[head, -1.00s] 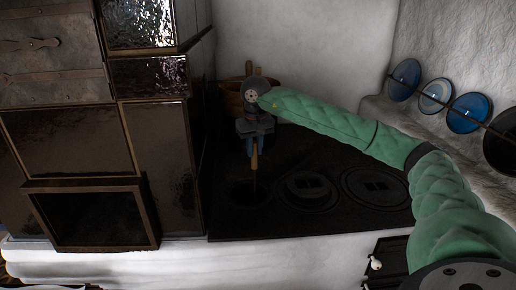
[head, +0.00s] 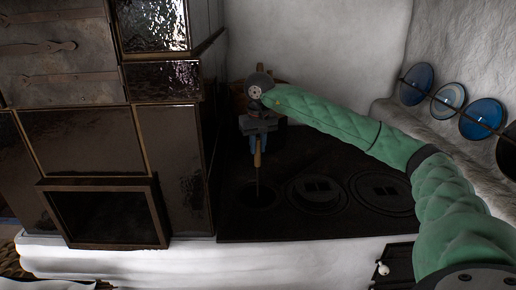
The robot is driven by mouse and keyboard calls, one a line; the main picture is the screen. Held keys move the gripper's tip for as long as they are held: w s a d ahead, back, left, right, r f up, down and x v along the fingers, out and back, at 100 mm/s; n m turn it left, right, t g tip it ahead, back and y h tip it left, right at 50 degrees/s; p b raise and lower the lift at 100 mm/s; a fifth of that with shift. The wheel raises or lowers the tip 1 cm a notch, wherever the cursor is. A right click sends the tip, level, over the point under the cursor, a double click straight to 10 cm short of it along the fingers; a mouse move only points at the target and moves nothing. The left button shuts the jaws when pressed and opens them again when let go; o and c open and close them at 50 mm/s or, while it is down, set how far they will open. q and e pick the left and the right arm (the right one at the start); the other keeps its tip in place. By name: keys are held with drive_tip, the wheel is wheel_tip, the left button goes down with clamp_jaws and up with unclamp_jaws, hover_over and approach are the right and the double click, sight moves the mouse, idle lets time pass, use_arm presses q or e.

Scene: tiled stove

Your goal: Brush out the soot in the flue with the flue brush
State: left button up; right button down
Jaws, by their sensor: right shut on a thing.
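My right gripper (head: 258,146), on the green-sleeved arm, points down over the dark stove top. It is shut on the flue brush (head: 258,159), held upright by its light wooden handle. A thin rod runs down from the handle to the round open hole (head: 266,203) at the left of the stove top. The lower end of the brush is lost in the dark, so I cannot tell how deep it is. No soot can be made out. My left gripper is not in view.
Two round ring plates (head: 314,194) lie right of the hole. The dark tiled stove wall (head: 80,140) with an open-fronted box stands close on the left. A wooden tub (head: 284,84) sits behind the gripper. Blue plates (head: 450,98) line the right wall.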

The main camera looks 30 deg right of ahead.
wheel_tip(320, 180, up, 14)
drive_tip(key=p, duration=0.6)
idle(0.7)
idle(0.8)
